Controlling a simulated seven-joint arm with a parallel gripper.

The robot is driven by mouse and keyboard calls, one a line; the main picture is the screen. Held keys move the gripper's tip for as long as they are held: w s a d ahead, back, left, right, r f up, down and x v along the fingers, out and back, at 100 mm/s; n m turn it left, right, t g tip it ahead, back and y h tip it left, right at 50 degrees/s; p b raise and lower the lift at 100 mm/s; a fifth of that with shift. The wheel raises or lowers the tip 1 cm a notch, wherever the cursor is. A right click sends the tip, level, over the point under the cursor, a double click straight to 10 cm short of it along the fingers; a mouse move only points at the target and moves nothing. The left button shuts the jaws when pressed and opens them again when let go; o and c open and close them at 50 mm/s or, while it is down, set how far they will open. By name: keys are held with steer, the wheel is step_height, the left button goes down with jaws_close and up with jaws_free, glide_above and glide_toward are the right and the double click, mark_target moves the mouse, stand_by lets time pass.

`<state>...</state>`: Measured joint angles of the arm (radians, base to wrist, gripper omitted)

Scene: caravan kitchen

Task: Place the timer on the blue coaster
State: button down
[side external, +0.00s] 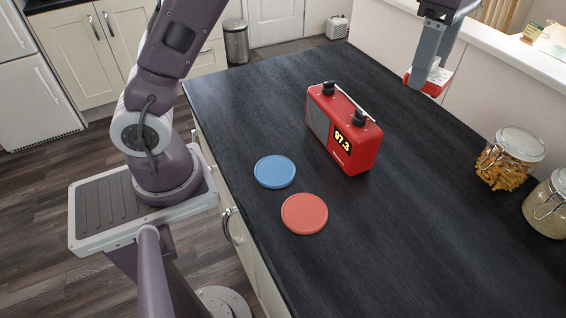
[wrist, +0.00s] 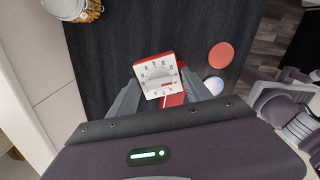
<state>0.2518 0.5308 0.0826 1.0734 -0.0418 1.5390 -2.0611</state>
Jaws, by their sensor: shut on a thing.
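The timer (side external: 437,84) is red with a white part. It is held in the air over the far right part of the dark counter. In the wrist view, its white dial face (wrist: 157,75) shows between my fingers. My gripper (side external: 428,74) is shut on it. The blue coaster (side external: 275,172) lies flat on the counter near its left edge, bare and well away from my gripper. In the wrist view, the blue coaster (wrist: 214,84) shows only in part beside my right finger.
A red radio (side external: 347,130) stands on the counter between my gripper and the blue coaster. A red coaster (side external: 304,214) lies beside the blue one. Two lidded jars, one with pasta (side external: 505,162) and one with grain (side external: 550,205), stand at the right edge.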

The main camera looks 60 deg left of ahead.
steer(key=s+a+r+m, duration=0.2)
steer(key=s+a+r, duration=0.1)
steer(key=s+a, duration=0.5)
steer(key=m, duration=0.2)
glide_above(287, 164)
step_height(287, 164, down, 2)
steer(key=f, duration=0.1)
step_height(287, 164, down, 22)
steer(key=shift+r, duration=0.1)
steer(key=shift+c, duration=2.3)
jaws_free()
